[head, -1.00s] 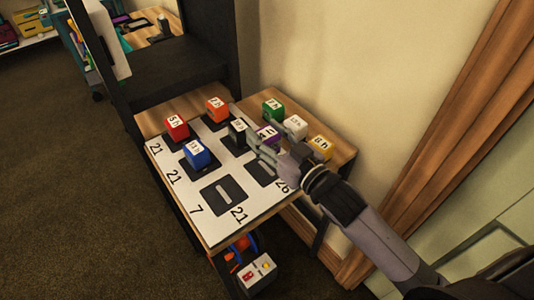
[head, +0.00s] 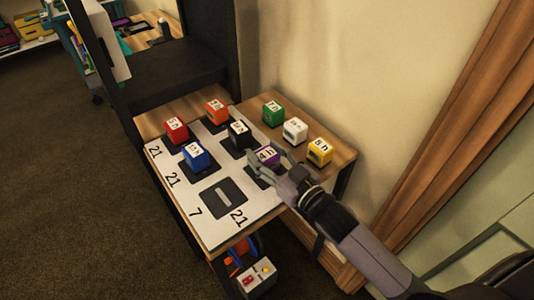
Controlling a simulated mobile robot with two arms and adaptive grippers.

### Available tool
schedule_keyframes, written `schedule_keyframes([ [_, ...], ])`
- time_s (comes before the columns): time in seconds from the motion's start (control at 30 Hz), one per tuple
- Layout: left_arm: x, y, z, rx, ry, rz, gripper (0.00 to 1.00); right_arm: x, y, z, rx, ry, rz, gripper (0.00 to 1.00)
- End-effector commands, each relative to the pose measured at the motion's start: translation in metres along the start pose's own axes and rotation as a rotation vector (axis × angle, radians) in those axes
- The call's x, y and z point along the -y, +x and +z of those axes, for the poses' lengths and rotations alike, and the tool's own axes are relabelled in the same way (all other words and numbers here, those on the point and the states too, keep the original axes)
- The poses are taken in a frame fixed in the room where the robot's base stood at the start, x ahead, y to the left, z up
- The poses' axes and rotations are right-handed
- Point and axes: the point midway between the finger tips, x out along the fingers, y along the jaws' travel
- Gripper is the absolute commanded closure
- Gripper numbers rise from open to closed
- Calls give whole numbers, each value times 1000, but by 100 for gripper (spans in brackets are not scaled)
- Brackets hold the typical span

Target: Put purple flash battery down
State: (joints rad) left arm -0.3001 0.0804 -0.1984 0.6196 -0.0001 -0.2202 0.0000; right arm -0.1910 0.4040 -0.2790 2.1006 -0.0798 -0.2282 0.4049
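The purple flash battery (head: 267,155) is a small block with a white numbered label on top. My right gripper (head: 266,160) has its fingers around it and appears shut on it. They are over a dark square pad (head: 254,183) at the right side of the white numbered mat (head: 180,203). The gripper hides part of the pad and the battery's lower part, so I cannot tell whether the battery touches the pad. My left gripper is not in view.
Red (head: 175,128), orange (head: 215,110), blue (head: 196,156) and black (head: 239,134) blocks stand on the mat. Green (head: 273,112), white (head: 294,131) and yellow (head: 319,152) blocks stand on bare wood at the right. The front pad (head: 223,197) is empty. A wall rises behind the table.

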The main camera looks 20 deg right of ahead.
Motion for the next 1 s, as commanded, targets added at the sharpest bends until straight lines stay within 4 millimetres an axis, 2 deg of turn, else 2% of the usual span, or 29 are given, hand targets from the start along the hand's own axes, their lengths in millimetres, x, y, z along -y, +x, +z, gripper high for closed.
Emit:
schedule_keyframes([
  [0.2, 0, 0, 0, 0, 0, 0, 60, 0, 0, 0, 0, 0, 0, 36],
  [0.57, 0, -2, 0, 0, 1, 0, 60, 0, 0, -5, -1, -1, 0, 36],
  [0.73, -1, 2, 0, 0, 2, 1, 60, 0, -22, -1, 3, 1, 1, 36],
  [1.0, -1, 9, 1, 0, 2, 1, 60, 0, -75, 0, 4, 1, 1, 36],
])
